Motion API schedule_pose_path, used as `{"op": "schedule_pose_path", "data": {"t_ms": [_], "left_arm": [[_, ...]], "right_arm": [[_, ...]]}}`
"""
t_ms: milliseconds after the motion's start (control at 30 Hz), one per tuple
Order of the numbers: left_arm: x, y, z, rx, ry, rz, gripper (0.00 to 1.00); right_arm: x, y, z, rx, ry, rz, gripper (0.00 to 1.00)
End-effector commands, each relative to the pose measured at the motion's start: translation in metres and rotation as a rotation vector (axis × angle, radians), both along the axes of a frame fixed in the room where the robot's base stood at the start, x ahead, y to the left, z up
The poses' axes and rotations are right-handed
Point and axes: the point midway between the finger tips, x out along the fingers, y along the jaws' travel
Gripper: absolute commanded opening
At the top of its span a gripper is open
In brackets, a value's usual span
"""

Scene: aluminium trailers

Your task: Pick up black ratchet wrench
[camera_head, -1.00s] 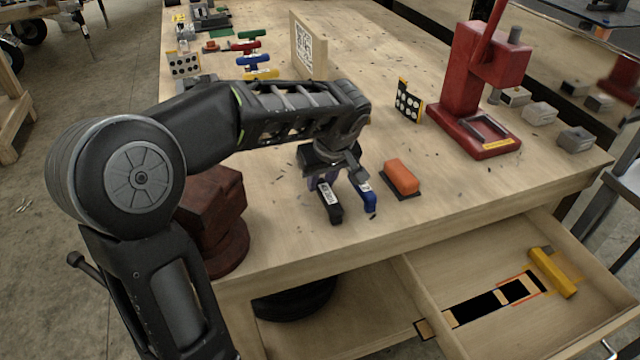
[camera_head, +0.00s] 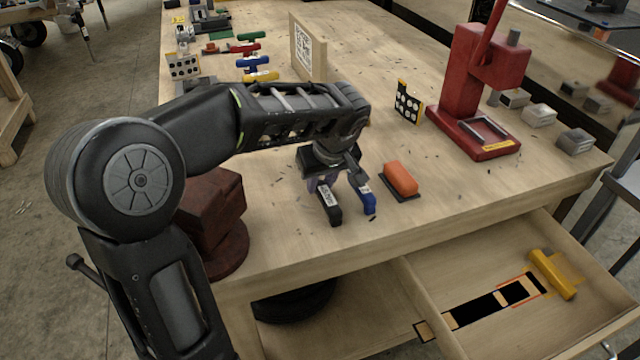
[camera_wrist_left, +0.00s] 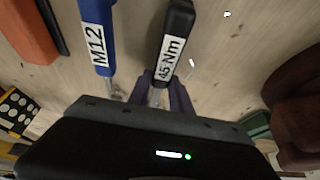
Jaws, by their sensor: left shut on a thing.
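The black ratchet wrench (camera_head: 332,212) has a white label and is near the front edge of the workbench. In the left wrist view its black handle (camera_wrist_left: 180,18) points away from the gripper, and the label reads 45 Nm. My left gripper (camera_wrist_left: 166,92) has its purple fingers shut on the wrench just behind the label. In the head view the left gripper (camera_head: 322,183) is low over the bench, partly hidden by its own wrist. I cannot tell whether the wrench touches the bench. My right gripper is not in view.
A blue M12 wrench (camera_head: 368,202) is close beside the black one. An orange block (camera_head: 401,178) is right of it. A dark red vise (camera_head: 212,215) stands left, a red press (camera_head: 462,90) back right. An open drawer (camera_head: 400,285) holds a yellow object (camera_head: 553,273).

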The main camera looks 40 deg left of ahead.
Motion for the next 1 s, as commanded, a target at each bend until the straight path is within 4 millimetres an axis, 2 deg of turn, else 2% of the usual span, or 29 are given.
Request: {"op": "schedule_pose_path", "data": {"t_ms": [233, 500, 633, 800, 1000], "left_arm": [[0.001, 0.0, 0.019, 0.0, -0.005, 0.002, 0.0], [0.001, 0.0, 0.071, 0.001, -0.006, 0.001, 0.0], [0.001, 0.0, 0.09, 0.0, -0.005, -0.001, 0.0], [0.0, 0.0, 0.101, 0.0, -0.002, -0.001, 0.0], [0.0, 0.0, 0.101, 0.0, -0.001, 0.0, 0.0]], "right_arm": [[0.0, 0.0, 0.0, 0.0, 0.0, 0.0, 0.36], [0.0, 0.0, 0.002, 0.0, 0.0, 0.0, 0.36], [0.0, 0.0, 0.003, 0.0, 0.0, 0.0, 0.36], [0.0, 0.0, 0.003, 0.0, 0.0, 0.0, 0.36], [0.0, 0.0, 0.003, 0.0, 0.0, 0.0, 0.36]]}}
